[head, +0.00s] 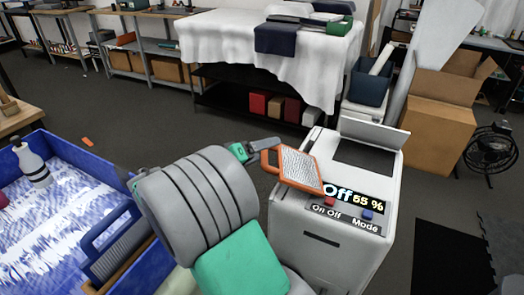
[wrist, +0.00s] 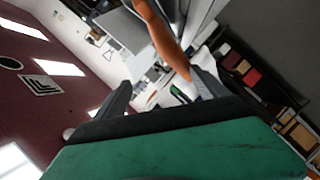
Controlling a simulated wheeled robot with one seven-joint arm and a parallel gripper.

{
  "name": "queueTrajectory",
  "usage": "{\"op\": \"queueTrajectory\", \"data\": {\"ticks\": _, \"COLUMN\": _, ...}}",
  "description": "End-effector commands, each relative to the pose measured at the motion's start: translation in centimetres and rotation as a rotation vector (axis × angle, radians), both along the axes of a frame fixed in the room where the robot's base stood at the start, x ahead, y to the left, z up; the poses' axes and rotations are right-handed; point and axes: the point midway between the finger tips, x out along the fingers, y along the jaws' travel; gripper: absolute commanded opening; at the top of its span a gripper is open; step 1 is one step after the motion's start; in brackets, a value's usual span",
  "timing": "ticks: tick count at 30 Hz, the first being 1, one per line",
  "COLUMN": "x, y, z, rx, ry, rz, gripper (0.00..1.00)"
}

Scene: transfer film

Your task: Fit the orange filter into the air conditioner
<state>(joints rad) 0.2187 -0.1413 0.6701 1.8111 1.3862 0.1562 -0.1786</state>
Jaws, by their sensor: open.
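The orange filter (head: 299,168), an orange frame with a pale mesh and a loop handle on its left, is tilted over the upper left front of the white air conditioner (head: 325,250). It overlaps the left end of the display; I cannot tell whether it touches the unit. The air conditioner has a raised lid (head: 375,133) and a dark top opening (head: 364,158). My gripper (head: 272,147) is at the filter's handle end. In the wrist view my gripper (wrist: 162,78) has its fingers spread, with the orange frame (wrist: 163,38) running by the right finger; contact is unclear.
A blue crate (head: 110,230) with a bottle (head: 31,164) stands at the left. A cardboard box (head: 440,120) and a black fan (head: 490,150) stand right of the air conditioner. A white-draped table (head: 230,45) is behind. Grey floor between is mostly clear.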

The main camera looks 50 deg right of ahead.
Motion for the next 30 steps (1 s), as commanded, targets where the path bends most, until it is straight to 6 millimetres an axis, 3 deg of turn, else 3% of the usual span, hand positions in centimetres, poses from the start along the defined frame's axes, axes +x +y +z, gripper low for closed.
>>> {"op": "queueTrajectory", "data": {"ticks": 30, "x": -0.02, "y": -0.02, "z": 0.0, "rx": 0.0, "ry": 0.0, "rz": 0.0, "gripper": 0.0}}
